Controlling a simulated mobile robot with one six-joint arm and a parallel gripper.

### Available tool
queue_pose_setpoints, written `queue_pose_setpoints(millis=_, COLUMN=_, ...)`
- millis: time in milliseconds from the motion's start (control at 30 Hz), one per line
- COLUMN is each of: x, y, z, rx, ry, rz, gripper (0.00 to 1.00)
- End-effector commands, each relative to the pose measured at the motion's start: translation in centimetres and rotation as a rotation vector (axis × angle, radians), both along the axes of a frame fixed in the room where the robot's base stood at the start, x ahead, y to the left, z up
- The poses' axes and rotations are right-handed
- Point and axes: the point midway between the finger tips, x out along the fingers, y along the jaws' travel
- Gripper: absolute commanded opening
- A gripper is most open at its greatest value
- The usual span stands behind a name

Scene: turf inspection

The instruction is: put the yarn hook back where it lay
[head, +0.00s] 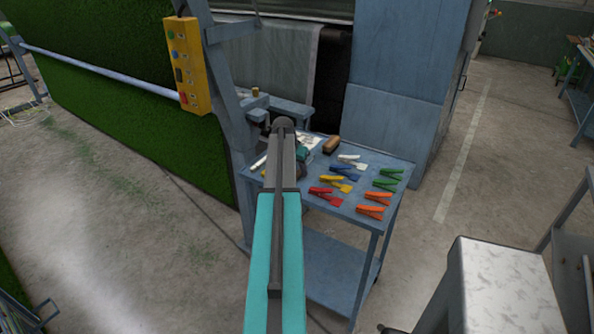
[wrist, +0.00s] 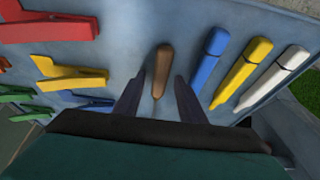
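In the wrist view a brown, tapered, wooden-looking piece (wrist: 164,68), which looks like the yarn hook's handle, lies over the grey-blue cart top (wrist: 125,40). Its narrow end points toward my gripper; I cannot make out a metal hook. My gripper (wrist: 160,82) has its two dark fingers apart, one on each side of the brown piece, with a gap showing on both sides. I cannot tell how high the fingers are above the top. In the head view my arm hides the fingers and the brown piece.
Blue (wrist: 208,66), yellow (wrist: 242,72) and white (wrist: 273,78) markers lie close to the right finger. Coloured clips, including a red one (wrist: 50,25), lie to the left. The head view shows the cart (head: 385,195), a brown block (head: 332,145) and a yellow control box (head: 187,65).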

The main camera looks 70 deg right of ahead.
Motion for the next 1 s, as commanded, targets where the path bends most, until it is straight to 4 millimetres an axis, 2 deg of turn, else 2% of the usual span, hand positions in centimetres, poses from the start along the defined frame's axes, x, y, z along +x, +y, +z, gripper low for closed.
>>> queue_pose_setpoints(millis=333, x=0.0, y=0.1, z=0.4, rx=0.000, ry=0.000, rz=0.000, gripper=0.37)
queue_pose_setpoints(millis=467, x=0.1, y=0.4, z=1.2, rx=-0.002, ry=-0.001, rz=0.000, gripper=0.37)
queue_pose_setpoints(millis=1000, x=0.7, y=2.9, z=7.2, rx=-0.002, ry=-0.001, rz=0.002, gripper=0.37)
